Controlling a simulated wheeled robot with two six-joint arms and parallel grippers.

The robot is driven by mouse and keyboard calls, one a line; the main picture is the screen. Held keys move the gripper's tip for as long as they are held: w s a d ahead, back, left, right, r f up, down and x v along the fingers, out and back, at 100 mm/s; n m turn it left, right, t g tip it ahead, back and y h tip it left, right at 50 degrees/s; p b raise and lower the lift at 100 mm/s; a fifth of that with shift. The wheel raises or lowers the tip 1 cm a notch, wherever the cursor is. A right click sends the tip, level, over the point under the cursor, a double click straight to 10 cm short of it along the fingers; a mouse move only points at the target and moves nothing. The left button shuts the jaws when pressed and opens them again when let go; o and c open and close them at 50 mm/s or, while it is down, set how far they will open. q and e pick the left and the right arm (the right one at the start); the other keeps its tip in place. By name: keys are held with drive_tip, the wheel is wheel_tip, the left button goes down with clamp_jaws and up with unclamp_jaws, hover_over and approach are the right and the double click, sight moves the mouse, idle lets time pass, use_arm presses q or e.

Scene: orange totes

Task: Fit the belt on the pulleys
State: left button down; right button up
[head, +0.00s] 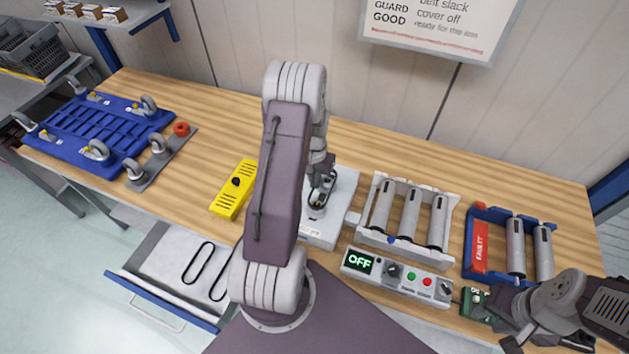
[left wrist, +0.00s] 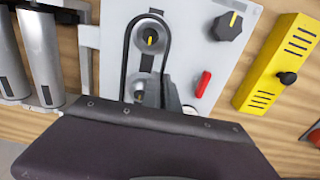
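A black belt (left wrist: 124,60) forms a long loop over a light grey drive plate (left wrist: 205,75), around the upper pulley (left wrist: 150,40) with a gap at its top. A lower pulley (left wrist: 139,92) is partly hidden by my gripper. I cannot tell whether the belt sits in either groove. The plate (head: 345,190) also shows in the head view, mostly behind my left arm. My left gripper (left wrist: 154,93) is over the plate, its fingers close together at the belt's right strand, apparently shut on it. My right gripper (head: 517,332) is at the lower right, away from the plate; its fingers are unclear.
A yellow slotted cover (head: 232,190) lies left of the plate. A control box (head: 396,275) reading OFF stands in front. Roller frames (head: 407,208) and a blue tray (head: 506,240) are to the right. An open drawer (head: 170,285) holds spare black belts. A blue caster pallet (head: 95,130) lies far left.

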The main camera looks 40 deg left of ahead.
use_arm(q)
drive_tip(key=shift+s+f, duration=0.1)
drive_tip(key=shift+f, duration=0.15)
drive_tip(key=shift+f+b, duration=1.2)
drive_tip(key=shift+f, duration=0.25)
drive_tip(key=shift+s, duration=0.1)
drive_tip(key=shift+f, duration=0.25)
drive_tip(key=c, duration=1.6)
unclamp_jaws()
drive_tip(key=shift+o, duration=0.2)
